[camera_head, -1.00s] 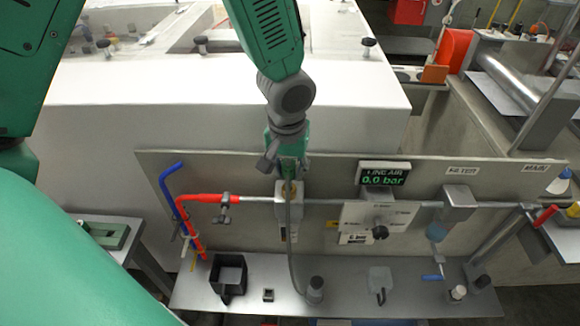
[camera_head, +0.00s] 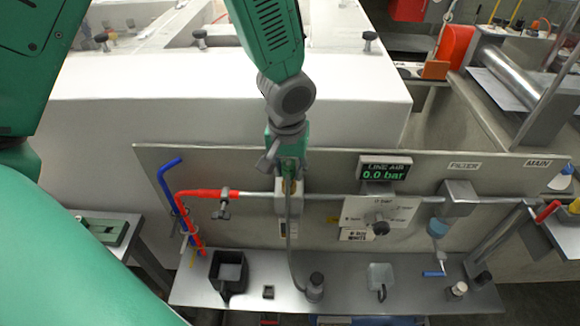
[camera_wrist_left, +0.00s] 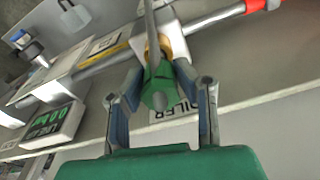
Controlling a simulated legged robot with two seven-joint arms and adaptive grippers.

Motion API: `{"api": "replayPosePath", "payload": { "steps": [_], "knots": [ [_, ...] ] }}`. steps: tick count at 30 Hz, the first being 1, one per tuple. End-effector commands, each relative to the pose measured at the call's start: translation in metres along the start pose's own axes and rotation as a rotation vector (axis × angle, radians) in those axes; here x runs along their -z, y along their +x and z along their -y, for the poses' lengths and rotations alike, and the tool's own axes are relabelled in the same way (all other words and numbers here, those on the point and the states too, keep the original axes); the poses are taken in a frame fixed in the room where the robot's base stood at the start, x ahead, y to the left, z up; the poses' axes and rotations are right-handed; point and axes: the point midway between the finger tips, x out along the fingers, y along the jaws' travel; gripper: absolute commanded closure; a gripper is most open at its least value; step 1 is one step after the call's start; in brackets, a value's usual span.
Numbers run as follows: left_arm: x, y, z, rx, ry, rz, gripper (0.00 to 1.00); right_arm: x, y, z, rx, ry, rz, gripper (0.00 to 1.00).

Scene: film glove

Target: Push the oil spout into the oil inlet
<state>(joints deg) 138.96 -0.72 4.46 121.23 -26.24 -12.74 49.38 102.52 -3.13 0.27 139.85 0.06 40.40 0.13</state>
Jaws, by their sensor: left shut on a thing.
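My left gripper (camera_head: 288,168) points down at the oiler block (camera_head: 289,203) on the panel's pipe. In the left wrist view its two fingers (camera_wrist_left: 160,105) are closed on a green piece, which I take for the oil spout (camera_wrist_left: 157,82). A thin grey tube runs from it; in the head view this tube (camera_head: 290,235) curves down to a dark-capped bottle (camera_head: 315,287) on the bench. A brass ring, apparently the oil inlet (camera_wrist_left: 153,48), lies right against the green piece. I cannot tell how deep the spout sits. My right gripper is out of view.
The pipe carries a red hose (camera_head: 208,192), a regulator plate (camera_head: 380,220) and a filter (camera_head: 438,228). A display (camera_head: 385,171) reads 0.0 bar. On the bench (camera_head: 345,299) stand a black open box (camera_head: 228,272) and a clear cup (camera_head: 380,277).

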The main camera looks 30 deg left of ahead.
Motion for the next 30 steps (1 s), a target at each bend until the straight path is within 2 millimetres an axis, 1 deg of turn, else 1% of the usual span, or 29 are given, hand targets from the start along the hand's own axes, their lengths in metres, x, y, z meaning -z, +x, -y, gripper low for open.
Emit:
{"api": "replayPosePath", "payload": {
  "steps": [10,11,12,13,23,26,29,30],
  "knots": [
    [-0.001,0.01,0.0,0.0,0.0,0.0,0.99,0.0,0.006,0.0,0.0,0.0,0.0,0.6],
    [-0.001,0.009,0.0,0.0,0.0,0.0,0.68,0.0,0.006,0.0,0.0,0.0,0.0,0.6],
    [-0.001,0.009,0.0,0.0,0.0,0.0,0.54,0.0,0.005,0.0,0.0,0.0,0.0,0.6],
    [-0.001,0.009,0.0,0.0,0.0,0.0,0.5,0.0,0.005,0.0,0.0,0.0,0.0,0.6],
    [-0.001,0.006,0.0,-0.001,0.0,-0.001,0.5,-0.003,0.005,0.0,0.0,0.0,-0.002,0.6],
    [0.0,-0.003,0.0,-0.001,0.001,-0.003,0.5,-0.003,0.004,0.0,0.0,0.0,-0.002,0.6],
    [0.0,-0.02,-0.001,-0.003,0.0,-0.004,0.5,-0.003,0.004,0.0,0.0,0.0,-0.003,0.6],
    [0.0,-0.028,-0.001,-0.004,-0.001,-0.005,0.5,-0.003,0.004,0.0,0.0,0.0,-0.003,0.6]
  ]
}}
